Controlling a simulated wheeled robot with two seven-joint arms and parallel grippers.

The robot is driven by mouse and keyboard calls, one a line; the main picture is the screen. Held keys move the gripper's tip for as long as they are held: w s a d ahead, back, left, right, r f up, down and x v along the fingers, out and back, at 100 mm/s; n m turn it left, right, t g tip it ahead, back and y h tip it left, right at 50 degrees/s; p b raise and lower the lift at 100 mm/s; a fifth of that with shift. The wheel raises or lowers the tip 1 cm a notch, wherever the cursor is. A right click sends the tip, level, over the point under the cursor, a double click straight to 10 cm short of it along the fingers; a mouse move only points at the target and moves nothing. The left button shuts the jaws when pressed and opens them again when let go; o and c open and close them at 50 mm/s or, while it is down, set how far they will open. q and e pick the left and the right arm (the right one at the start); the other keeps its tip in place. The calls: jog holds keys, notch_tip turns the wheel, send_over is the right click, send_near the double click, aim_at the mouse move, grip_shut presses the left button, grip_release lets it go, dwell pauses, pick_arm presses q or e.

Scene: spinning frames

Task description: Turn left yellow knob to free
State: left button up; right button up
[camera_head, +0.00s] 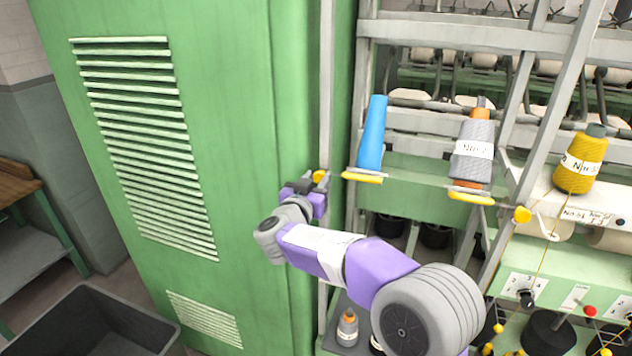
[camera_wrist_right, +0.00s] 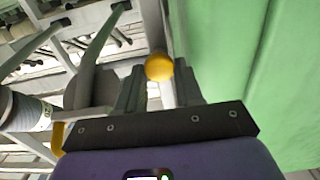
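The left yellow knob (camera_head: 319,176) is a small ball on the upright grey post beside the green cabinet. It also shows in the right wrist view (camera_wrist_right: 159,66). My right gripper (camera_head: 316,184) reaches it from the front. In the wrist view its two dark fingers (camera_wrist_right: 160,76) stand close on either side of the knob, with the knob between their tips. A second yellow knob (camera_head: 522,214) sits on a post farther right. My left gripper is not in view.
A green cabinet (camera_head: 240,120) stands close left of the gripper. A blue cone (camera_head: 372,135), a grey spool (camera_head: 473,150) and a yellow spool (camera_head: 580,163) stand to the right. A dark bin (camera_head: 95,318) is at lower left.

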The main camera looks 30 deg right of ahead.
jog(key=c, duration=0.4)
jog(key=shift+m, duration=0.3)
jog(key=m+b, duration=0.1)
jog(key=m, duration=0.1)
jog(key=shift+f+m+b, duration=0.1)
jog(key=shift+m+b, duration=0.25)
jog(key=shift+m, duration=0.05)
jog(key=m+b, duration=0.2)
jog(key=m, duration=0.2)
jog(key=shift+s+d+f+m+b, duration=0.1)
jog(key=shift+m+b, duration=0.2)
jog(key=shift+b, duration=0.05)
jog(key=shift+m+b, duration=3.3)
jog(key=shift+m, duration=1.6)
